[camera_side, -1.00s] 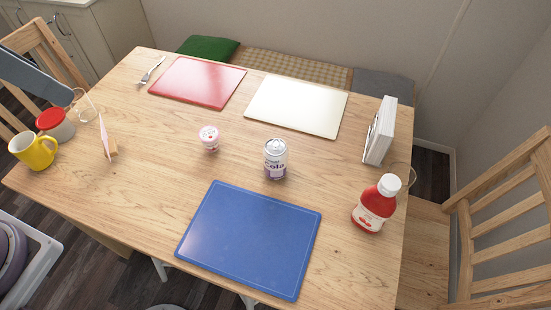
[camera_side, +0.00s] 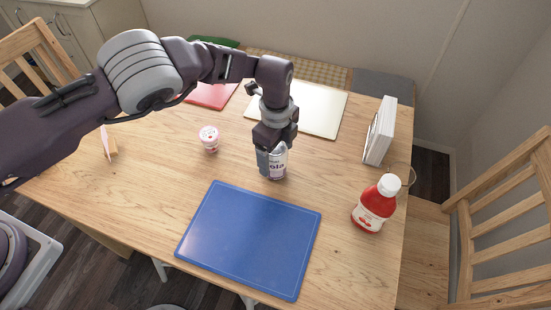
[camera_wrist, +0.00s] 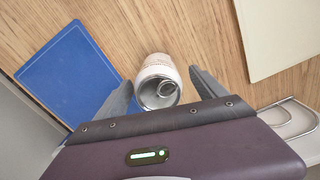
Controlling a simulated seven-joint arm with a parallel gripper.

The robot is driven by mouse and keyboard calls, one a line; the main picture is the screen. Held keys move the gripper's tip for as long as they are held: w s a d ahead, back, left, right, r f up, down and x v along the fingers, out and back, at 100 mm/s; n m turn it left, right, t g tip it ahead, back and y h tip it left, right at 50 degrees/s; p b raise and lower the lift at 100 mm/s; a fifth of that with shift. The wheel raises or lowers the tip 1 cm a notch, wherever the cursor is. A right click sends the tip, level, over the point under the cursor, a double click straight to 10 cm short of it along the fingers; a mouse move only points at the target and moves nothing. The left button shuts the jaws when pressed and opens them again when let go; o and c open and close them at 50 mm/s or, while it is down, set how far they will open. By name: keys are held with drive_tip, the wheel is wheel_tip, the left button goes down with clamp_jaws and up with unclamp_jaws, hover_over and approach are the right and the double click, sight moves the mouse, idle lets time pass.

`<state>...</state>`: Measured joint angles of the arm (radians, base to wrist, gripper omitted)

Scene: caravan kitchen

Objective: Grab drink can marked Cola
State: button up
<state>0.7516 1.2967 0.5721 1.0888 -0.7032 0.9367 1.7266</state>
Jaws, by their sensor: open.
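The Cola can (camera_side: 278,165) stands upright on the wooden table behind the blue board. Its upper part is hidden by my gripper in the side view, and the letters "ola" show. My gripper (camera_side: 272,160) points down over the can, with a finger beside it. In the wrist view the can (camera_wrist: 158,82) shows its silver top between the two spread fingers of my gripper (camera_wrist: 160,88). Gaps show on both sides, so my gripper is open around the can and not closed on it.
A blue board (camera_side: 250,240) lies in front of the can. A pink-and-white cup (camera_side: 209,139) stands to the left. A red bottle (camera_side: 376,203) and a white upright box (camera_side: 381,131) stand to the right. Cream (camera_side: 322,108) and red (camera_side: 208,95) boards lie behind.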

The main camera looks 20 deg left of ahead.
wheel_tip(320, 180, down, 4)
drive_tip(key=shift+a+r, duration=0.1)
clamp_jaws()
drive_tip(key=shift+r, duration=0.1)
